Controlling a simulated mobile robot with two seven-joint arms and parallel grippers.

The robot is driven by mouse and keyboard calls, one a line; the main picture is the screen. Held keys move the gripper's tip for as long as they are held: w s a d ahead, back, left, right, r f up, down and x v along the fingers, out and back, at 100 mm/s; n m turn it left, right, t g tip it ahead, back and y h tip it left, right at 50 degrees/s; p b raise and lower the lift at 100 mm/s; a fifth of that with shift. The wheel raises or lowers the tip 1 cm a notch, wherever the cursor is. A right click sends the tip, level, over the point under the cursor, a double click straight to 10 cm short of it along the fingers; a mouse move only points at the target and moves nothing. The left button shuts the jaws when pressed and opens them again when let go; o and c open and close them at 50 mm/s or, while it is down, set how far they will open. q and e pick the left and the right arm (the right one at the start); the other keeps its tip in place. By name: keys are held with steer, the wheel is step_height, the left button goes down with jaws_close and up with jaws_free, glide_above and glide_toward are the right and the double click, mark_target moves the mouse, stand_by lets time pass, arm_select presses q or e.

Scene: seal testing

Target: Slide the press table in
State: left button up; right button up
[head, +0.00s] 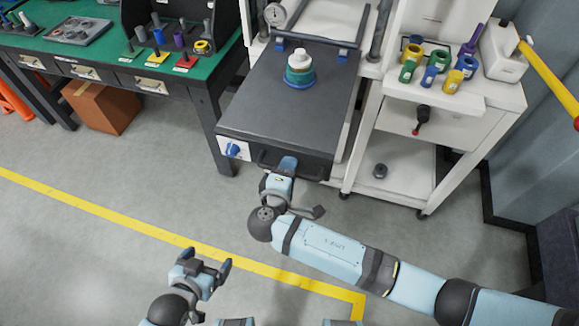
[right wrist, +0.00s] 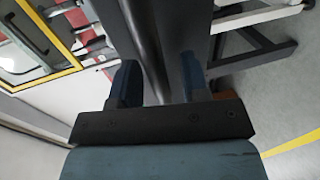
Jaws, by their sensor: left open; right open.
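The press table (head: 290,110) is a dark grey slab pulled out toward me, with a dark handle (head: 312,172) along its front edge. A stack of a blue, a green and a white part (head: 299,70) stands on it. My right gripper (head: 288,164) is at the handle. In the right wrist view its two fingers (right wrist: 160,85) are apart, with a dark bar, seemingly the handle, running between them; contact cannot be told. My left gripper (head: 222,268) is open and empty over the floor, well short of the table.
A green workbench (head: 100,62) with small coloured parts stands at the left. A white cart (head: 450,125) with coloured rings on top stands close to the press table's right side. A blue knob (head: 233,150) is on the table's front left. The floor in front is clear.

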jaws_close()
arm_select(q)
steer(key=shift+s, duration=0.1)
arm_select(e)
steer(key=shift+w, duration=0.1)
steer(key=b, duration=1.1)
glide_toward(316, 98)
steer(key=f+x, duration=0.1)
steer(key=x, duration=0.4)
steer(key=f+x, duration=0.1)
steer(key=x, duration=0.4)
steer(key=a+f+x, duration=0.1)
steer(key=x, duration=0.4)
arm_select(q)
steer(key=w+d+f+b, duration=0.2)
steer(key=f+b, duration=0.3)
steer(key=f, duration=0.4)
steer(key=shift+w, duration=0.65)
arm_select(e)
steer(key=shift+w+d+r, duration=0.2)
steer(key=shift+w+d, duration=0.45)
steer(key=shift+w, duration=1.25)
steer(key=shift+w+d+r, duration=0.15)
steer(key=shift+w+d, duration=0.5)
steer(key=shift+w, duration=1.25)
steer(key=shift+w+d+r, duration=0.2)
steer(key=shift+w+d, duration=0.45)
steer(key=shift+w, duration=1.25)
